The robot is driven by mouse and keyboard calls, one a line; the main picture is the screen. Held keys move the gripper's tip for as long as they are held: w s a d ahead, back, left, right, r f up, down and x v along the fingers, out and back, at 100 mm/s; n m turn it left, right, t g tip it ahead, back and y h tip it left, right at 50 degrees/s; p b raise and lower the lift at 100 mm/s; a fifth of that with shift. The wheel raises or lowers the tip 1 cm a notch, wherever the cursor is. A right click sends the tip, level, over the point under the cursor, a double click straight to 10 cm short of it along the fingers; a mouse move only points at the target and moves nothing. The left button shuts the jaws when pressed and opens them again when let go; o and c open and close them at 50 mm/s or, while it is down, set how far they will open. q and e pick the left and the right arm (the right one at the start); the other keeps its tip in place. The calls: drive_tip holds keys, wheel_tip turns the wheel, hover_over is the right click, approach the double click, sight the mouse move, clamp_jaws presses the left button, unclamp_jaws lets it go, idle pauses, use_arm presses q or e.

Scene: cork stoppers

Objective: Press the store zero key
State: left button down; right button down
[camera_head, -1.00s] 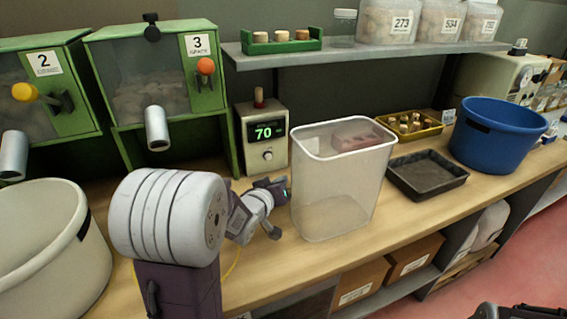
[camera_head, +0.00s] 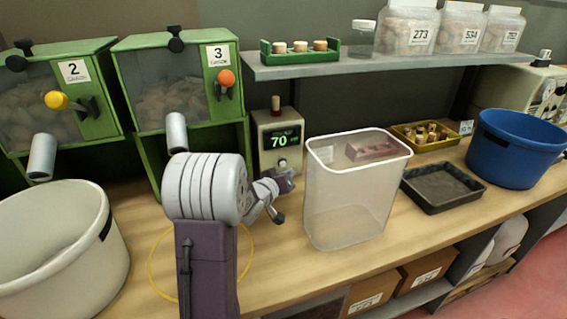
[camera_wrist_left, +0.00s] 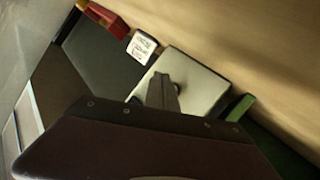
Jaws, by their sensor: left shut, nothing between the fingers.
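A cream meter box (camera_head: 278,142) stands on the bench at the back, with a green display reading 70, a pale round knob or key below it and a reddish post on top. I cannot read any key label there. My left gripper (camera_head: 288,181) is shut and empty, just in front of the meter's lower right side. In the left wrist view a cream box face (camera_wrist_left: 203,82) with a dark round spot lies behind my shut gripper tip (camera_wrist_left: 163,88), which partly covers it. I cannot tell whether they touch. My right gripper is out of view.
A clear bin (camera_head: 352,205) stands close right of my left gripper. A black tray (camera_head: 440,188), a yellow tray of corks (camera_head: 398,130) and a blue tub (camera_head: 515,150) are further right. Green hoppers (camera_head: 185,95) and a white tub (camera_head: 60,255) are left. A shelf (camera_head: 380,64) runs above.

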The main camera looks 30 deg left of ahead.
use_arm(q)
drive_tip(key=shift+w+a, duration=0.45)
drive_tip(key=shift+a, duration=0.1)
idle(1.7)
drive_tip(key=shift+w+a+p, duration=0.15)
drive_tip(key=shift+p, duration=0.25)
drive_tip(key=shift+w+a, duration=0.1)
drive_tip(key=shift+a, duration=0.05)
drive_tip(key=shift+w+a+p, duration=0.3)
drive_tip(key=shift+a, duration=0.05)
idle(0.4)
drive_tip(key=shift+d, duration=0.1)
drive_tip(key=shift+s+d, duration=0.55)
idle(0.3)
